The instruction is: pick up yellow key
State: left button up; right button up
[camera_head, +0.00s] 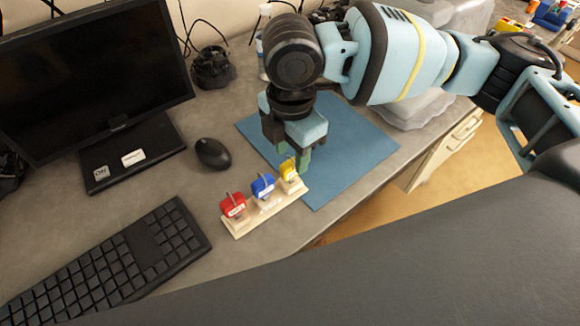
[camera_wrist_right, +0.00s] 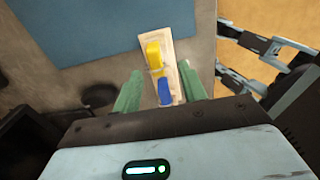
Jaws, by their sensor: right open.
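The yellow key (camera_head: 288,169) stands at the far right end of a small wooden holder (camera_head: 240,226) on the desk, beside a blue key (camera_head: 263,186) and a red key (camera_head: 232,205). My right gripper (camera_head: 291,157) points down just above the yellow key, its green fingers open and empty. In the right wrist view, the yellow key (camera_wrist_right: 154,56) is above the blue key (camera_wrist_right: 164,91), which shows between the two fingers (camera_wrist_right: 160,86). The red key is hidden there. My left gripper is not in view.
A blue mat (camera_head: 350,160) lies behind the holder. A black mouse (camera_head: 212,153), a keyboard (camera_head: 110,262) and a monitor (camera_head: 95,80) are to the left. The desk edge and floor (camera_head: 375,209) are to the right. A clear plastic bin (camera_head: 415,108) stands behind the mat.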

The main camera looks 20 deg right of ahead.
aim_at(291, 163)
jog(key=shift+w+f, duration=0.15)
jog(key=shift+f, duration=1.15)
jog(key=shift+w+f, duration=0.15)
jog(key=shift+f, duration=1.1)
grip_shut()
